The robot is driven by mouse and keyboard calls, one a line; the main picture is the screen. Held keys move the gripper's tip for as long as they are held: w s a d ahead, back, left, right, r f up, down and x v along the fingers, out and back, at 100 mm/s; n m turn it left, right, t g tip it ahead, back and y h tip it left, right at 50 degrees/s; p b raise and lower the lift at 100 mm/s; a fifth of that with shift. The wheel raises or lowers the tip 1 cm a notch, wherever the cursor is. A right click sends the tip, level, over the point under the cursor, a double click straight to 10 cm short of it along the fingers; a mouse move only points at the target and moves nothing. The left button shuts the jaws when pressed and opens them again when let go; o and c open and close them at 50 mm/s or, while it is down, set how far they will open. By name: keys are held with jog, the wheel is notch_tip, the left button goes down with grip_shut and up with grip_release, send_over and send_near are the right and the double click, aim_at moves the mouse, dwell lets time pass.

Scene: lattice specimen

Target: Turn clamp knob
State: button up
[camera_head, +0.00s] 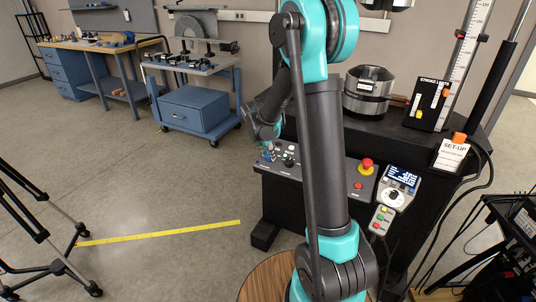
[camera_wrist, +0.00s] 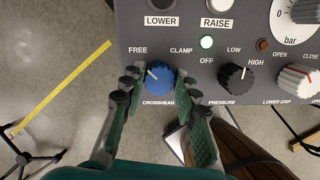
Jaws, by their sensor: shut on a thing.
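The blue clamp knob (camera_wrist: 162,80) sits on the grey control panel in the wrist view, above the word CROSSHEAD and between the FREE and CLAMP marks. Its white pointer line is on its upper left side, toward FREE. My gripper (camera_wrist: 160,84) has one green-and-black finger on each side of the knob and is shut on it. In the head view my gripper (camera_head: 268,151) is at the left end of the panel, small and partly hidden; the blue knob cannot be made out clearly there.
A red stop button (camera_head: 367,164) is further right. A tripod (camera_head: 45,235) stands on open floor at left.

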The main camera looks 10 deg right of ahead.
jog(key=shift+m, duration=0.3)
jog(key=m, duration=0.3)
jog(key=shift+m+g, duration=0.3)
jog(key=shift+m, duration=0.1)
jog(key=m, duration=0.4)
jog(key=shift+m+g, duration=0.3)
jog(key=shift+g, duration=0.1)
jog(key=m, duration=0.4)
jog(key=shift+m, duration=0.3)
jog(key=shift+m+g, duration=0.4)
jog(key=shift+m, duration=1.8)
jog(key=o, duration=1.2)
jog(key=shift+c, duration=0.2)
